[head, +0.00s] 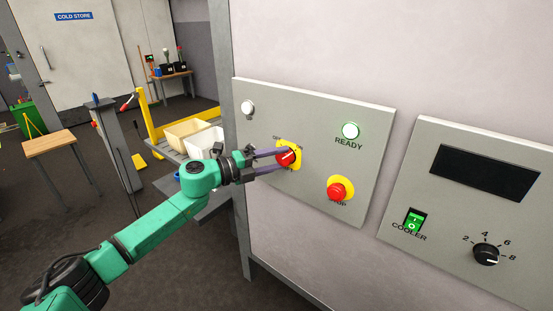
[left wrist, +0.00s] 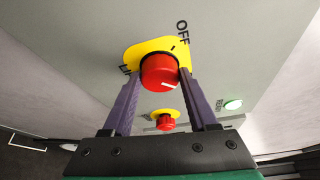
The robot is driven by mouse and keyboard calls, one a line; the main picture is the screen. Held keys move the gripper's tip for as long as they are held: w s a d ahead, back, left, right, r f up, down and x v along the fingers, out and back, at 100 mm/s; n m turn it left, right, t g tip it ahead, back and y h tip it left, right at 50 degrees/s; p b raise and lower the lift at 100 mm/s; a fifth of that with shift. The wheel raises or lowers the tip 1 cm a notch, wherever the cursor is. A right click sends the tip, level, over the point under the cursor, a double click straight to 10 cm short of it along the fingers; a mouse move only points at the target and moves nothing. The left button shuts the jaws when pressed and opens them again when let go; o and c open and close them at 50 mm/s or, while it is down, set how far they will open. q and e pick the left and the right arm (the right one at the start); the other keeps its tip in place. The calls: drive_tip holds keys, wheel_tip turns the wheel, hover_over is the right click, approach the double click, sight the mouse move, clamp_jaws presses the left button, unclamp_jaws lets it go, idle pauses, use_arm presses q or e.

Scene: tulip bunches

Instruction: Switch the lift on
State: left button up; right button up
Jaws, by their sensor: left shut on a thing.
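The lift's control panel (head: 310,120) is a grey box on the wall. Its red rotary knob (head: 288,156) sits on a yellow plate. My left gripper (head: 280,160) is shut on this knob, one dark finger on each side. In the left wrist view the red knob (left wrist: 160,70) shows between the fingers, with a white pointer line on its face. An OFF label is readable by the yellow plate; another label there is partly hidden. The READY lamp (head: 351,131) glows pale green. My right gripper is not in view.
A red mushroom stop button (head: 340,190) on yellow sits lower right of the knob. A white lamp (head: 248,107) is at the panel's upper left. A cooler panel (head: 470,200) with a green rocker switch (head: 414,219) and black dial (head: 486,254) is at right.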

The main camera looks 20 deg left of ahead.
use_arm(q)
drive_tip(key=shift+f, duration=0.15)
drive_tip(key=o, duration=1.4)
drive_tip(key=shift+s, duration=0.1)
drive_tip(key=b+v, duration=1)
drive_tip(key=v, duration=0.4)
drive_tip(key=shift+s+a, duration=0.15)
drive_tip(key=shift+s, duration=0.1)
